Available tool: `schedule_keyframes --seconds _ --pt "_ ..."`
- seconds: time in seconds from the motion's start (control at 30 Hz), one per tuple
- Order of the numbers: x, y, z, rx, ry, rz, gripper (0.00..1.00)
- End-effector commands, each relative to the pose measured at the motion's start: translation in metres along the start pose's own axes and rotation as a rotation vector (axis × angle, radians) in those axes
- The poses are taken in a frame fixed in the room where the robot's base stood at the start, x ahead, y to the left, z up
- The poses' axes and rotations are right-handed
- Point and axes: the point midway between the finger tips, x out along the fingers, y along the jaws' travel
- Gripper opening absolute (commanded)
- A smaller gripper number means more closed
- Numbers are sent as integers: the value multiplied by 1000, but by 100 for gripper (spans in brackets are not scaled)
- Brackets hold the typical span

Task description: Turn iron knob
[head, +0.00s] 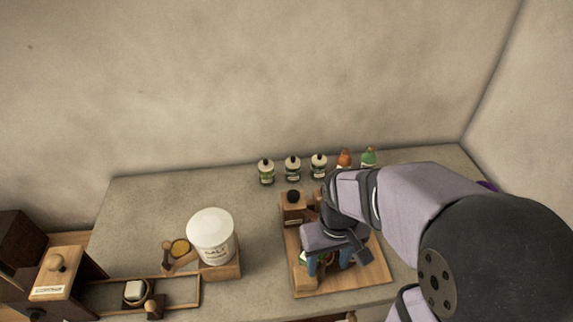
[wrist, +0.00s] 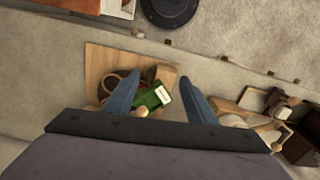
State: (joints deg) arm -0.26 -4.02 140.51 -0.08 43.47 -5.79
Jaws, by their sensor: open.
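A black round knob (head: 293,196) sits on top of a small wooden box with a pale label at the back left of a wooden board (head: 312,287). It looks like the iron knob, but I cannot be sure of the material. My gripper (head: 328,268) is over the board, in front of and to the right of that knob, with its blue fingers pointing down and apart. In the wrist view my open gripper (wrist: 159,78) has a green thing with a white label (wrist: 150,98) between its fingers. A pale round knob (wrist: 141,112) shows just below it. My arm hides part of the board.
Several small bottles (head: 293,169) line the back. The back-left counter is clear.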

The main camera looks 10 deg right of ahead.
Motion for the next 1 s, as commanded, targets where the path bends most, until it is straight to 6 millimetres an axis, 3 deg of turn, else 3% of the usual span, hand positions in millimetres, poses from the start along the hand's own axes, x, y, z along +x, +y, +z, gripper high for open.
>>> schedule_keyframes --seconds 0.3,0.6,0.8,1.0 --pt "-13 4 -111 -402 -2 -1 51" --pt "-11 2 -212 -837 -3 -2 51" --pt "-4 -1 -258 -1083 -3 -3 51" --pt "1 -3 -281 -1228 -1 -2 51"
